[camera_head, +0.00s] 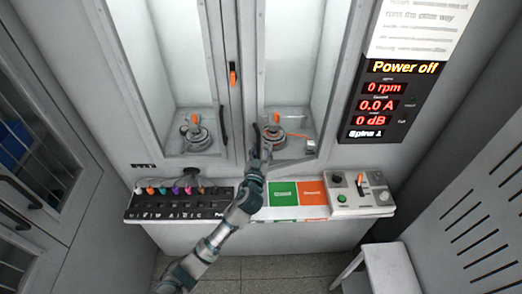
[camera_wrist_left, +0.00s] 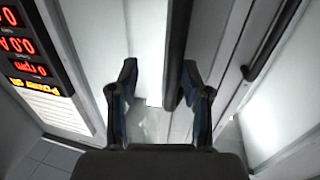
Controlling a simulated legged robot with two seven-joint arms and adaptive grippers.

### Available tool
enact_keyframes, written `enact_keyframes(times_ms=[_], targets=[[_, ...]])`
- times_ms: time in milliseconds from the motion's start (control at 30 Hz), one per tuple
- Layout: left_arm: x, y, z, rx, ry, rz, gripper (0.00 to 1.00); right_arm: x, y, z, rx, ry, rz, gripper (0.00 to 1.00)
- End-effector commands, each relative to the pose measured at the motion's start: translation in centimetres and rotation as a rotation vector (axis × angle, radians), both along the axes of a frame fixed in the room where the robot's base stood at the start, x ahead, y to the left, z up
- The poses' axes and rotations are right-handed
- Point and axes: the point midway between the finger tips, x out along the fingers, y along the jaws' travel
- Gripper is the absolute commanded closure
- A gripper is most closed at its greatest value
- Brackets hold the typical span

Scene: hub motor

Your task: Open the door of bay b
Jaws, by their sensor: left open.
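A grey test cabinet holds two glazed bays side by side, the left bay (camera_head: 165,60) and the right bay (camera_head: 290,60). I cannot read which one is b. A dark upright handle (camera_head: 222,122) is at the left bay's inner edge. My left gripper (camera_head: 262,148) is open at the lower left of the right bay's door. In the left wrist view, a dark bar handle (camera_wrist_left: 179,45) runs between the open fingers (camera_wrist_left: 160,82), closer to the right finger. Contact cannot be told. A second bar handle (camera_wrist_left: 272,40) is farther right. Both doors look shut. My right gripper is not in view.
Below the bays, a ledge carries a black panel with coloured plugs (camera_head: 178,203), green and orange cards (camera_head: 283,194) and a control box (camera_head: 360,193). A display (camera_head: 388,100) reads "Power off". A white stool (camera_head: 385,270) stands at lower right.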

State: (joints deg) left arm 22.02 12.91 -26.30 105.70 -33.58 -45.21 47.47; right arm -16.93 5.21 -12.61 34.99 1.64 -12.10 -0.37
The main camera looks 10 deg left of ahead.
Motion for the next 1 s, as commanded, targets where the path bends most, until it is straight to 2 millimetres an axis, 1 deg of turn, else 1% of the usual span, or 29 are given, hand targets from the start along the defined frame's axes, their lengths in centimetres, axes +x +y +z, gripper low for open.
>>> enact_keyframes(times_ms=[33, 267, 1000], targets=[[-0.1, -0.3, 0.1, -0.002, -0.002, -0.008, 0.59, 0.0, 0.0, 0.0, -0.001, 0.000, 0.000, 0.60], [-0.4, -0.1, 0.0, -0.005, 0.000, -0.008, 0.59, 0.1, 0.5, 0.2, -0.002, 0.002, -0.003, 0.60], [-6.1, -0.1, 0.0, -0.005, 0.000, -0.005, 0.59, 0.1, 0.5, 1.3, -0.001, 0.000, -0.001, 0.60]])
